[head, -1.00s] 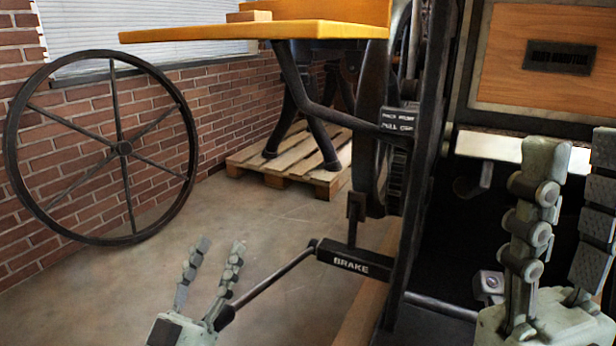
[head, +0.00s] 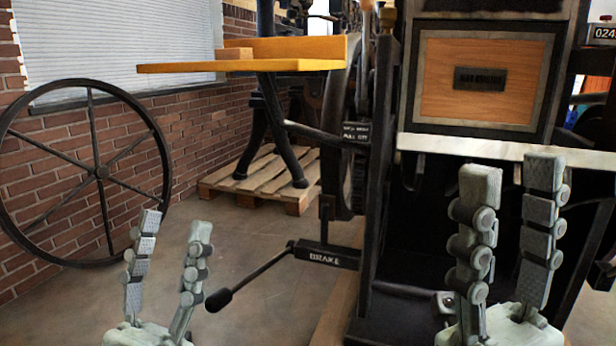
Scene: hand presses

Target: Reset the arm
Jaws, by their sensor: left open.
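My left gripper (head: 172,228) is at the lower left of the head view. Its two segmented fingers stand upright and apart, with nothing between them. It is left of the brake lever's dark handle end (head: 218,300) and apart from it. My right gripper (head: 510,178) is at the lower right, in front of the press. Its two fingers point up with a clear gap, and I see nothing held between them. The brake lever (head: 326,255), a dark bar marked BRAKE, reaches from the press toward the lower left.
The black press (head: 384,170) fills the centre and right, with a pale ledge (head: 440,144) and a wooden panel (head: 482,80). A yellow-orange board (head: 240,66) juts left above a pallet (head: 222,180). A large spoked wheel (head: 101,172) leans on the brick wall. Floor between is clear.

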